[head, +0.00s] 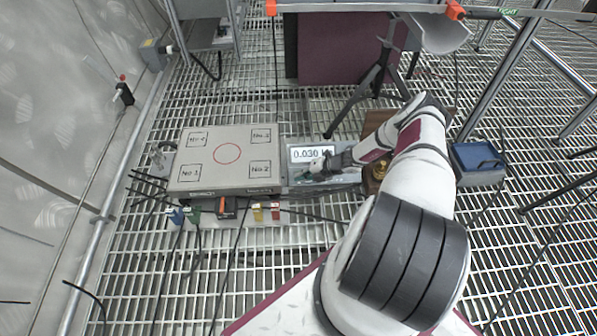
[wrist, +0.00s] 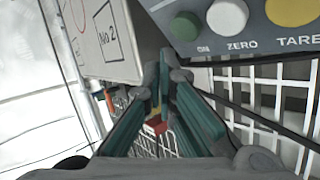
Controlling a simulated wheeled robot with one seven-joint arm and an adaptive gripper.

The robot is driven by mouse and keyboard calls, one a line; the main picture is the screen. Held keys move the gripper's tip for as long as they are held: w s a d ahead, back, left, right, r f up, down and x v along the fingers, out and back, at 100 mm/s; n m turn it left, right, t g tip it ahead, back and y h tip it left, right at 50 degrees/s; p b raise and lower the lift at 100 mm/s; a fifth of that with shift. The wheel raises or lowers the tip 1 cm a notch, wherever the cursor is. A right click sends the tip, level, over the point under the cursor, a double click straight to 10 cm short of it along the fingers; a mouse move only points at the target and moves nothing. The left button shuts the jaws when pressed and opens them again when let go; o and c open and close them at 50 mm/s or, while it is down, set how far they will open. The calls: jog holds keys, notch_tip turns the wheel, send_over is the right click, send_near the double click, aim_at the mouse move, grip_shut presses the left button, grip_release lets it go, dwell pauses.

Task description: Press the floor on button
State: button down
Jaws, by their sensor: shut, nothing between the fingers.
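The green ON button (wrist: 187,27) is on a grey control panel at the top of the wrist view, left of the white ZERO button (wrist: 227,16) and the yellow TARE button (wrist: 291,11). In the head view the panel's display (head: 311,154) reads about 0.030; my gripper covers part of the panel and its buttons. My gripper (wrist: 164,62) is shut and empty, its green fingers together just below and left of the ON button in the wrist view. I cannot tell whether they touch the panel. It also shows in the head view (head: 311,171).
A flat plate (head: 227,153) with a red circle and numbered squares lies left of the panel. Several coloured connectors and cables (head: 227,207) run along its front. A blue-topped box (head: 478,157) sits right on the grated floor. A black tripod (head: 372,80) stands behind.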

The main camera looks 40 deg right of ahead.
jog(key=s+r+p, duration=0.1)
jog(key=p, duration=0.1)
jog(key=s+a+r+p, duration=0.1)
jog(key=r+p, duration=0.1)
jog(key=shift+a+r, duration=0.2)
dwell(0.7)
